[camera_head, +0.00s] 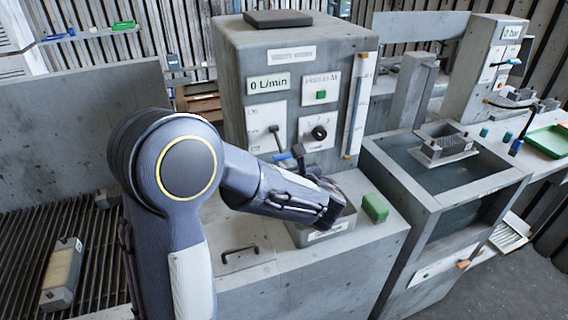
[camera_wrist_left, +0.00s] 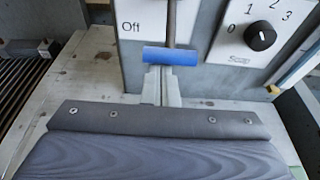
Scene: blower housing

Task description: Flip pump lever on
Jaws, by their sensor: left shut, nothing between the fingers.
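The pump lever is a thin rod with a blue crossbar handle (camera_wrist_left: 172,56), hanging down in front of a white plate (camera_wrist_left: 142,20) in the left wrist view. The word "Off" is printed beside it, left of the rod. In the head view the lever (camera_head: 276,136) hangs from the left white plate on the grey housing. My left gripper's shut, empty fingers (camera_wrist_left: 162,84) are just below the blue handle in the wrist view; I cannot tell whether they touch it. In the head view my left gripper (camera_head: 299,154) is at the lever, partly hidden by my wrist.
A black dial (camera_wrist_left: 260,36) marked 0 to 3 sits right of the lever. The housing (camera_head: 235,60) carries a "0 L/min" display (camera_head: 268,83). A green block (camera_head: 375,208) is on the bench beside my wrist. A water tank (camera_head: 430,195) stands to the right.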

